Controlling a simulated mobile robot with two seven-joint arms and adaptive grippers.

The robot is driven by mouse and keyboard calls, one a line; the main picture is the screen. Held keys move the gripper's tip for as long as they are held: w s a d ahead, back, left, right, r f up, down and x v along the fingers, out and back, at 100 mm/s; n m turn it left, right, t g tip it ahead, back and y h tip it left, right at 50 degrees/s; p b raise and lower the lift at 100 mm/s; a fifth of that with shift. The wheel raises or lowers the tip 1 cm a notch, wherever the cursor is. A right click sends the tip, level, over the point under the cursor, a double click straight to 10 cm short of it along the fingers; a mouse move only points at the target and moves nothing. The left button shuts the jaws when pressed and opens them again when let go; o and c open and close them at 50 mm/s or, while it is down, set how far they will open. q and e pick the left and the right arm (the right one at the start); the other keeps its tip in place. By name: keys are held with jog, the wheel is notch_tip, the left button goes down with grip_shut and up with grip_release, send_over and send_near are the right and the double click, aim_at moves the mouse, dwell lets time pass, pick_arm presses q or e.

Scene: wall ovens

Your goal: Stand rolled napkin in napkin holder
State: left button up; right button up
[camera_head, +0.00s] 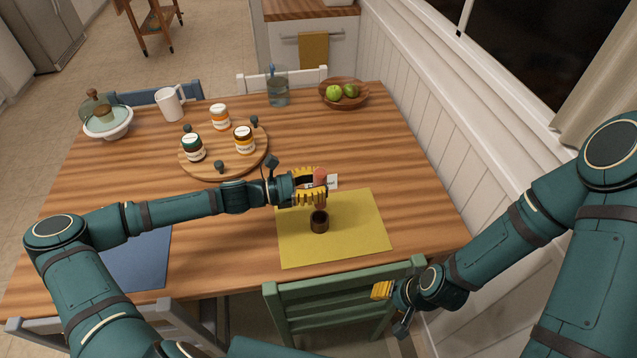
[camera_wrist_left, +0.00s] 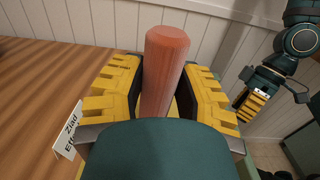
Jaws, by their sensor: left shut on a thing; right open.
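The rolled napkin (camera_wrist_left: 165,70) is a reddish-pink cylinder, held upright between the yellow fingers of my left gripper (camera_wrist_left: 160,95). In the head view the napkin (camera_head: 320,176) shows at the fingertips of my left gripper (camera_head: 309,186), above the yellow placemat's back part. The napkin holder (camera_head: 319,222), a small dark brown cup, stands on the yellow placemat (camera_head: 355,235), just below the napkin in the picture. The napkin's lower end is mostly hidden, so I cannot tell its exact height over the holder. My right gripper (camera_head: 382,290) is beside the green chair, away from the table items, and is empty.
A white name card (camera_head: 333,182) stands behind the placemat. A round wooden board (camera_head: 235,167) with several jars lies further back left. A fruit bowl (camera_head: 344,94), glass pitcher (camera_head: 278,88) and white mug (camera_head: 170,104) stand at the back. A green chair (camera_head: 340,290) is at the front edge.

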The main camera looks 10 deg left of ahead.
aim_at(318, 205)
pick_arm(q)
notch_tip(318, 205, down, 2)
jog(key=shift+f+b, duration=0.1)
jog(key=shift+b, duration=0.8)
notch_tip(318, 205, down, 2)
jog(key=shift+b, duration=1.15)
jog(key=shift+f+b, duration=0.6)
jog(key=shift+f, duration=1.4)
jog(key=o, duration=1.1)
jog(key=shift+c, duration=0.2)
jog(key=v, duration=1.2)
